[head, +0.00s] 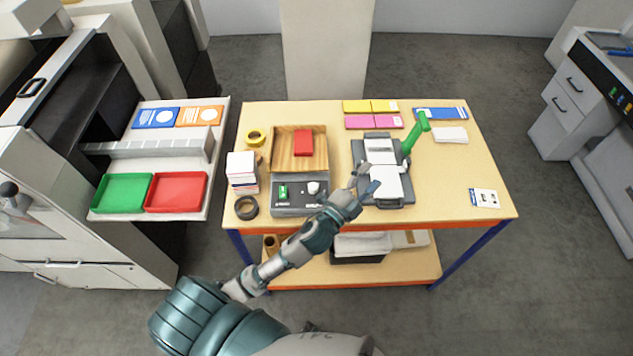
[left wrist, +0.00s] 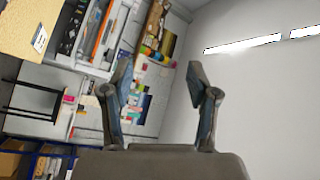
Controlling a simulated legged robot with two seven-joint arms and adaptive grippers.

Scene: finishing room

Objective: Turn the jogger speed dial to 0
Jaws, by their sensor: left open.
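The jogger (head: 299,207) is a grey box at the front left of the table, with a wooden tray (head: 286,160) behind its panel and a red block (head: 303,143) in the tray. Its panel has a green switch (head: 283,192) at the left and a pale speed dial (head: 314,188) at the right. The dial's setting is too small to read. My left gripper (head: 365,182) is open and empty, right of the dial and apart from it, over the left edge of the stapler-like press. The left wrist view shows its spread fingers (left wrist: 158,88) with nothing between them. My right gripper is not in view.
The press (head: 396,202) with a green lever (head: 414,134) stands right of the jogger. A card stack (head: 242,172) and a dark tape roll (head: 246,207) stand left of it. Coloured pads (head: 374,121) lie at the back. The table's right front is mostly clear.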

